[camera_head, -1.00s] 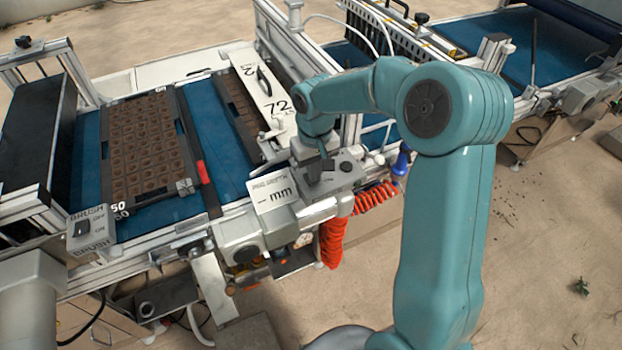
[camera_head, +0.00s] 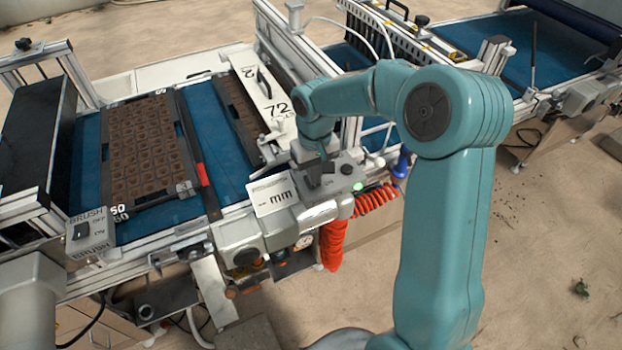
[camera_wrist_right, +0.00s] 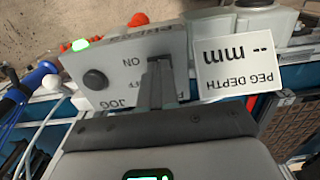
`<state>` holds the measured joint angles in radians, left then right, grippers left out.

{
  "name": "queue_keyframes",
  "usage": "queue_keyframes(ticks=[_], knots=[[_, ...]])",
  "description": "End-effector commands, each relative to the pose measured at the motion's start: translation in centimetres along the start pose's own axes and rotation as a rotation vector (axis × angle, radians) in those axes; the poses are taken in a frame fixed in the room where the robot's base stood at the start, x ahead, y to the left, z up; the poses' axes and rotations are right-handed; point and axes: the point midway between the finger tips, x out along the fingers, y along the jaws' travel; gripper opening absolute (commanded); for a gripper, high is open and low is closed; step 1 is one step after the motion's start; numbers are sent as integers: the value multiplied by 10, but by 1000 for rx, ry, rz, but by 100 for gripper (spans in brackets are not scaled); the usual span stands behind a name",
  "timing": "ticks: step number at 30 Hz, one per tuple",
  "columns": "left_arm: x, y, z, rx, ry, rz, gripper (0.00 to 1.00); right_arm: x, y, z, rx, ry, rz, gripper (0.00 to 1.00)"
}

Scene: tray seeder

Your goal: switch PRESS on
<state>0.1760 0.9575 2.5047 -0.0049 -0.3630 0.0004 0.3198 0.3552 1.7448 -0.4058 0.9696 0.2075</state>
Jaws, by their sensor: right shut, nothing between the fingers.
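The PRESS control box (camera_head: 330,190) is a grey box at the front edge of the machine, in the middle of the head view. In the right wrist view its face (camera_wrist_right: 120,50) shows ON, OFF and JOG labels and a black round button (camera_wrist_right: 95,79). A green lamp (camera_head: 358,186) glows on its side; it also shows in the wrist view (camera_wrist_right: 80,44). My right gripper (camera_wrist_right: 160,65) is shut and empty, its fingertips at the ON side of the switch. The fingers hide the switch lever, and I cannot tell contact. My left gripper is out of view.
A PEG DEPTH display (camera_head: 273,194) reading "-- mm" stands beside the box. A BRUSH switch box (camera_head: 90,232) is at the left. A filled seed tray (camera_head: 122,206) lies on the blue belt. A coiled red hose (camera_head: 335,240) hangs in front.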

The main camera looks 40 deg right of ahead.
Motion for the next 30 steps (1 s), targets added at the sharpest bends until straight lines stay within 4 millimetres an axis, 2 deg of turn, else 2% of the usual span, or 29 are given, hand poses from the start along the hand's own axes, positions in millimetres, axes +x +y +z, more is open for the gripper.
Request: queue_keyframes(ticks=[1,18,30], knots=[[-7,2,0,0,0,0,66,-9,0,0,0,2,0,0],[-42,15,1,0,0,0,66,-59,0,0,0,2,0,0],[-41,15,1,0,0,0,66,-60,0,0,0,2,0,0]])
